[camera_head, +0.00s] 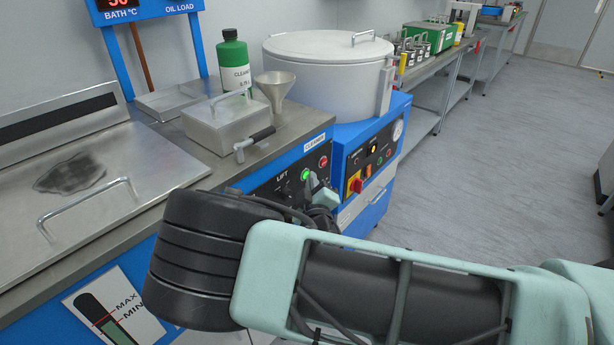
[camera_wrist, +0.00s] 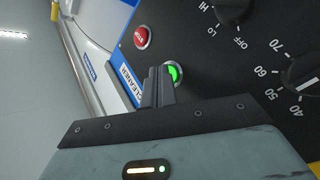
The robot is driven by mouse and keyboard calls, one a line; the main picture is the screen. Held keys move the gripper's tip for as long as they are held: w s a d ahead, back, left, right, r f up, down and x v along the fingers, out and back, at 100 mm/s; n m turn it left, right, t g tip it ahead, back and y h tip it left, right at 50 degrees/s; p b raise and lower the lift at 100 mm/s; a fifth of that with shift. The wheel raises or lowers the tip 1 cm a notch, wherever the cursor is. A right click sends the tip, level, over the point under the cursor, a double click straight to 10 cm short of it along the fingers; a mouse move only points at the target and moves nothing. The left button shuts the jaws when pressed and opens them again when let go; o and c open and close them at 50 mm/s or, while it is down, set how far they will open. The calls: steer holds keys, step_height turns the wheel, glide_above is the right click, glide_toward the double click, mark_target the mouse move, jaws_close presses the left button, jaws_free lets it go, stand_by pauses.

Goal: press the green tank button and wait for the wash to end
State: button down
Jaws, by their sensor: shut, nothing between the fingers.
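The green button (camera_head: 305,174) is lit on the dark front panel of the blue-trimmed steel wash unit, below the CLEANER label. It also shows in the wrist view (camera_wrist: 174,72), glowing, partly covered by my fingertips. My gripper (camera_head: 319,189) is shut and empty, with its fingers pointing at the panel. In the wrist view, the fingertips (camera_wrist: 159,74) are right at the green button's edge; I cannot tell whether they touch it. The red STOP button (camera_wrist: 142,37) is beside the green one, and in the head view it (camera_head: 323,161) is to its right.
Black dials (camera_wrist: 303,73) are on the same panel. A small lidded steel box (camera_head: 222,128), a funnel (camera_head: 273,88) and a green bottle (camera_head: 233,59) stand on top. A round lidded drum machine (camera_head: 327,72) stands behind to the right.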

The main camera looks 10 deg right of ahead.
steer(key=shift+s, duration=0.1)
steer(key=shift+s+d, duration=0.45)
steer(key=shift+s, duration=0.15)
steer(key=shift+s+d, duration=0.1)
steer(key=s+d, duration=0.1)
steer(key=s, duration=0.1)
steer(key=s+d+p, duration=0.1)
steer(key=shift+s+d, duration=0.4)
stand_by(0.8)
